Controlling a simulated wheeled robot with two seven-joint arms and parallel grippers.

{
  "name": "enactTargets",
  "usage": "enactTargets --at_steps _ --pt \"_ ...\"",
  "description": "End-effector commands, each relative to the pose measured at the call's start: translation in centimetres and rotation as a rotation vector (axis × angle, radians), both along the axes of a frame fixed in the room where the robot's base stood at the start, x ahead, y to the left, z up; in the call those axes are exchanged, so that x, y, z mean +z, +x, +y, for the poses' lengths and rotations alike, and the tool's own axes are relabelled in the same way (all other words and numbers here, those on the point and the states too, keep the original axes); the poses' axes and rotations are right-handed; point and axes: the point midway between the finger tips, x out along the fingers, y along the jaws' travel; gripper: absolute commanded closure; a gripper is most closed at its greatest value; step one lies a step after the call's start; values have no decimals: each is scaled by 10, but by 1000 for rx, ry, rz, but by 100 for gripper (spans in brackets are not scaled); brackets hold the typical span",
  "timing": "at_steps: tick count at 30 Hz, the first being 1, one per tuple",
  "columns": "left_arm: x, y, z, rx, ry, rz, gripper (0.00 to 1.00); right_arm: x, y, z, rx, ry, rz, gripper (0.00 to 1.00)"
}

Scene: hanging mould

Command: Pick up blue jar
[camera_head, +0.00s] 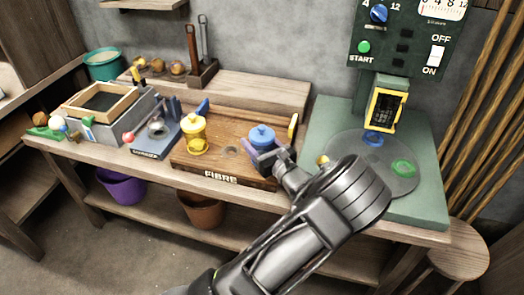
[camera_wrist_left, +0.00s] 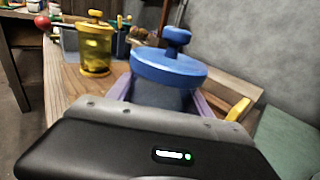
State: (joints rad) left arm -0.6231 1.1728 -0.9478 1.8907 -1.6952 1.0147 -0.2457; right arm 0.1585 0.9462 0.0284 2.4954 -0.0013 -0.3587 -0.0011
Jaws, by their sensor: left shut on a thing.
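The blue jar (camera_head: 262,134) stands at the right part of the wooden FIBRE tray (camera_head: 240,178). Its round blue lid with a knob shows large in the left wrist view (camera_wrist_left: 168,66). My left gripper (camera_head: 261,149) is shut on the jar below the lid, with a purple finger at each side (camera_wrist_left: 162,97). The jar's lower body is mostly hidden by the gripper. I cannot tell whether its base touches the tray. My right gripper is not in view.
A yellow jar (camera_head: 196,135) stands on the tray to the left. Left of it are a blue dabber stand (camera_head: 153,142) and a wood-framed box (camera_head: 100,103). A green machine (camera_head: 405,60) with a round plate (camera_head: 345,150) is at the right. A yellow-edged piece (camera_head: 293,127) stands close right of the jar.

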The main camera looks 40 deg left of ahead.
Motion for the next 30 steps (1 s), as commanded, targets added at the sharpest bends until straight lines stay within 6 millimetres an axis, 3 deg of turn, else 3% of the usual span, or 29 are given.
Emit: enactTargets --at_steps 12,23,30 --pt "0 0 0 0 0 0 100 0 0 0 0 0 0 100" --pt "8 1 0 0 2 -3 100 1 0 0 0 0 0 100" --pt "45 1 0 0 -1 -7 100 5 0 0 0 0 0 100"
